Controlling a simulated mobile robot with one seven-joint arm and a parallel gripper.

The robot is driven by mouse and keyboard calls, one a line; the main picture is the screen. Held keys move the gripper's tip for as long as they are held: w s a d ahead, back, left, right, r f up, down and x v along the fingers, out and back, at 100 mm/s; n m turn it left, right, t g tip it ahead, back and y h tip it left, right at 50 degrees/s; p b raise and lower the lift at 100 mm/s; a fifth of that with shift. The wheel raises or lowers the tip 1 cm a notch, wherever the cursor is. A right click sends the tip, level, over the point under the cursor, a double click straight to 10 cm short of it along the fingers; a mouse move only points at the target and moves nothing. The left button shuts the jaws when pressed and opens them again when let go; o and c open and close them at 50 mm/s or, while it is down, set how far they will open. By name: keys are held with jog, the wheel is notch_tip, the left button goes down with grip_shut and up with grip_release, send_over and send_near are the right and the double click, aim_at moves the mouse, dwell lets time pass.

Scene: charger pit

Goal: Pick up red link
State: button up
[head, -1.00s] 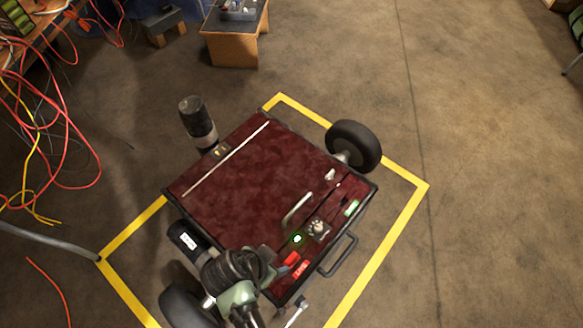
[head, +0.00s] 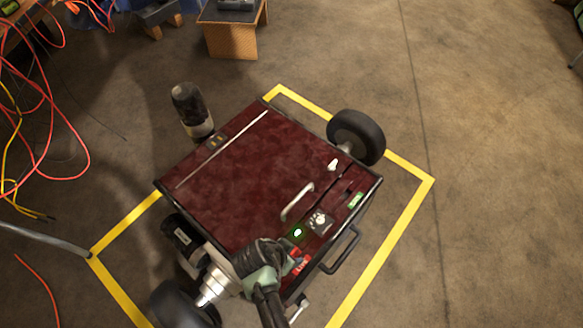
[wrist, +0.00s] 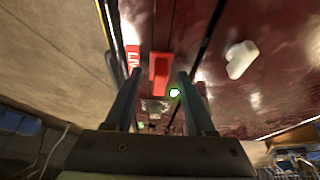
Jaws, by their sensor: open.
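The red link (wrist: 159,72) is a small red block on the control strip of the dark red robot lid (head: 250,165). In the head view it is mostly hidden by my arm, with some red showing beside it. My gripper (wrist: 158,78) is open and empty. In the wrist view its two fingers lie on either side of the red link, with gaps. I cannot tell whether the fingertips reach down to its height. A red label with white letters (wrist: 133,57) is left of the link.
A lit green button (head: 298,232), a dial (head: 320,220) and a white knob (head: 332,164) are on the lid. A metal handle (head: 297,202) and black carry handle (head: 341,250) stick out.

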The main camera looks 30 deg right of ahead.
grip_shut()
dwell(0.4)
